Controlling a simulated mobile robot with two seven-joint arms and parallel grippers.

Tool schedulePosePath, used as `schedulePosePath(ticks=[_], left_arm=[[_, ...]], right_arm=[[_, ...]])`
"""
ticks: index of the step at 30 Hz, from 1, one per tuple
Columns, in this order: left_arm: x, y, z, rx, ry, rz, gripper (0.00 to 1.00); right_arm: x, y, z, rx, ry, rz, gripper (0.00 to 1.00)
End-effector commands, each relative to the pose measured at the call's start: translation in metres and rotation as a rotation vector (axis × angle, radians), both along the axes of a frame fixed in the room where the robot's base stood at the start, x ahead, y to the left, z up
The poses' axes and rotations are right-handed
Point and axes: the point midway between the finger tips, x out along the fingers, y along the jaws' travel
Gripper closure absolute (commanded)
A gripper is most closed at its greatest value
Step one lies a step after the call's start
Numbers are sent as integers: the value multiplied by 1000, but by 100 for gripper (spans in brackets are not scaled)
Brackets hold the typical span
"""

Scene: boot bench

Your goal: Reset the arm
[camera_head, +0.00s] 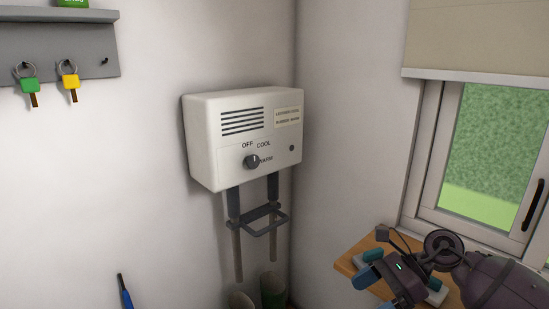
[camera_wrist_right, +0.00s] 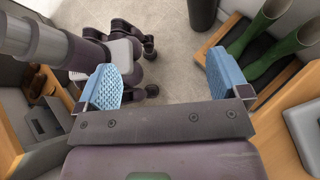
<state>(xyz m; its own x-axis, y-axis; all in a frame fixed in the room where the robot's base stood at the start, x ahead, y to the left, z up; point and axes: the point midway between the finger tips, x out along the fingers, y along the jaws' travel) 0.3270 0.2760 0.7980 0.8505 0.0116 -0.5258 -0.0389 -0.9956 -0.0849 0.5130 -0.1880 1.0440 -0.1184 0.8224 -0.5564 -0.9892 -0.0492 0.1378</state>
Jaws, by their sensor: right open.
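My right gripper (camera_head: 369,270) is at the lower right of the head view, in front of a wooden ledge by the window. Its two blue finger pads are apart. The right wrist view also shows the right gripper (camera_wrist_right: 166,80), with its pads spread wide and only floor between them. It is empty. My left gripper is not in the head view.
A white boot-dryer box (camera_head: 245,140) with a knob (camera_head: 252,161) hangs in the corner. Keys (camera_head: 70,82) hang from a grey shelf (camera_head: 60,45) at left. A window (camera_head: 490,150) is at right. Green boots (camera_wrist_right: 268,28) stand on a dark mat in the wrist view.

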Motion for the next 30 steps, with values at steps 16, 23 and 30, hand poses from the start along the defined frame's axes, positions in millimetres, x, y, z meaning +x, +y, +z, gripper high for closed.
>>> schedulePosePath(ticks=[16, 23, 30], left_arm=[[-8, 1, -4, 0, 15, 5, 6], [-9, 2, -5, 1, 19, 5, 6], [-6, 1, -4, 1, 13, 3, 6]], right_arm=[[-29, 12, -41, 1125, 1078, -887, 6], [-57, -41, -112, 1555, 1634, -1284, 6], [-131, -81, -202, -1703, -1887, 1414, 6]])
